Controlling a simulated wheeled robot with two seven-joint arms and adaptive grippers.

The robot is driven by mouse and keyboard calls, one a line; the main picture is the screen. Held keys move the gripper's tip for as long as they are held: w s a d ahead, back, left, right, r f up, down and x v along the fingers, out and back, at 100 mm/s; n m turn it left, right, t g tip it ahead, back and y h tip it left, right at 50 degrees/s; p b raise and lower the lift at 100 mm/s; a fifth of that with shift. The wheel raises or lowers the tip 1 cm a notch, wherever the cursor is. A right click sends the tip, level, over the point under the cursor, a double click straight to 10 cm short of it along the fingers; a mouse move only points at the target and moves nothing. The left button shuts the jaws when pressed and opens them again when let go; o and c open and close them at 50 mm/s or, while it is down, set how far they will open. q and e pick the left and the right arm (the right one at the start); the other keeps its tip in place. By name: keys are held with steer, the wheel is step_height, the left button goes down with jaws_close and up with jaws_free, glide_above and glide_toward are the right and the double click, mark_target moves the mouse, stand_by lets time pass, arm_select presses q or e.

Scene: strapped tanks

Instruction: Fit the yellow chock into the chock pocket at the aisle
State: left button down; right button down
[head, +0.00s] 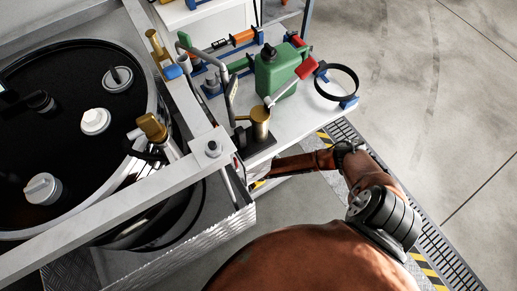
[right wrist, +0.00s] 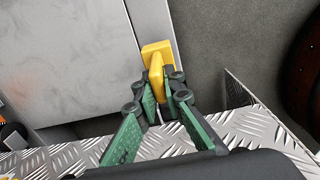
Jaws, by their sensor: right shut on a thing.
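The yellow chock (right wrist: 156,56) is at the top middle of the right wrist view. My right gripper (right wrist: 162,92), with green-padded fingers, is shut on its near end. The chock's wide end lies in front of the edge of a pale grey panel; I cannot tell whether they touch. No chock pocket can be made out clearly. In the head view my right arm reaches left past the bench corner, and its gripper is hidden by the tank frame. My left gripper is not in view.
A diamond-plate ledge (right wrist: 238,122) lies below the right gripper, beside the grey panel (right wrist: 82,50). A black-topped tank (head: 75,130) sits in a metal frame (head: 110,192). A white bench (head: 310,118) holds a green canister (head: 276,72) and a black ring (head: 336,82). Open floor lies right.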

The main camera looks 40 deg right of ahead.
steer(key=shift+f, duration=0.2)
steer(key=c, duration=2)
jaws_free()
steer(key=shift+o, duration=0.2)
step_height(320, 180, up, 12)
steer(key=shift+f, duration=0.1)
